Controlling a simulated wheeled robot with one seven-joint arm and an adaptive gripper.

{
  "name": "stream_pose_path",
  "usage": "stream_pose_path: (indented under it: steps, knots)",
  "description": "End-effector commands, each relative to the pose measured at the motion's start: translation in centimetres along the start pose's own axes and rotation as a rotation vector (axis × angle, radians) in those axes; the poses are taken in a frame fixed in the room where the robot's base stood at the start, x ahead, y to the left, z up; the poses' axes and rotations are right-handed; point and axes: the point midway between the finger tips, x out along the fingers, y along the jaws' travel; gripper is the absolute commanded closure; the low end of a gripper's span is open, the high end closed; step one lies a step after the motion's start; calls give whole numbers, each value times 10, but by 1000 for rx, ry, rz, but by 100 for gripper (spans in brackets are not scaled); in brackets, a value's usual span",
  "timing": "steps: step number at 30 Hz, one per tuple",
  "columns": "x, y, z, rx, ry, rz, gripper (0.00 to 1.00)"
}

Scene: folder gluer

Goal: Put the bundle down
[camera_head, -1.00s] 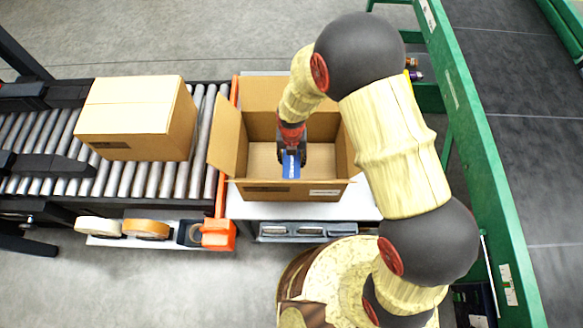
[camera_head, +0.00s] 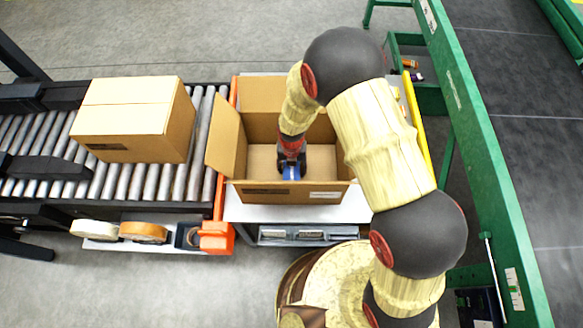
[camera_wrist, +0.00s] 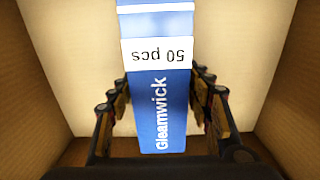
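The bundle (camera_wrist: 160,95) is a blue pack reading "Gleamwick" with a white "50 pcs" band. It stands out between the two fingers of my gripper (camera_wrist: 160,88) in the wrist view, with finger pads against both its sides. My gripper looks shut on it. In the head view, a bit of the bundle (camera_head: 291,173) shows under my gripper (camera_head: 291,160), inside the open carton (camera_head: 268,194). I cannot tell whether the bundle touches the carton floor. The carton holds nothing else that I can see.
The carton's raised flaps (camera_head: 227,138) stand around my arm. The carton sits on a white table (camera_head: 240,209). A closed box (camera_head: 125,112) is on the roller conveyor (camera_head: 203,140) to the left. Tape rolls (camera_head: 143,232) lie on a front shelf. A green frame (camera_head: 465,130) runs along the right.

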Motion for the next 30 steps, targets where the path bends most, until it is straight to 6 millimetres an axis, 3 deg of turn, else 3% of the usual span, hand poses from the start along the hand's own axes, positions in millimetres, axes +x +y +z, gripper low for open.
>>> stream_pose_path:
  steps: [6, 17, 20, 30]
  knots:
    - [0, 0, 0, 0, 0, 0, 37]
    - [-6, 0, 0, 0, -1, 1, 37]
    - [-18, 1, 1, 0, -4, 2, 37]
    - [-88, 1, 1, 0, -4, 2, 37]
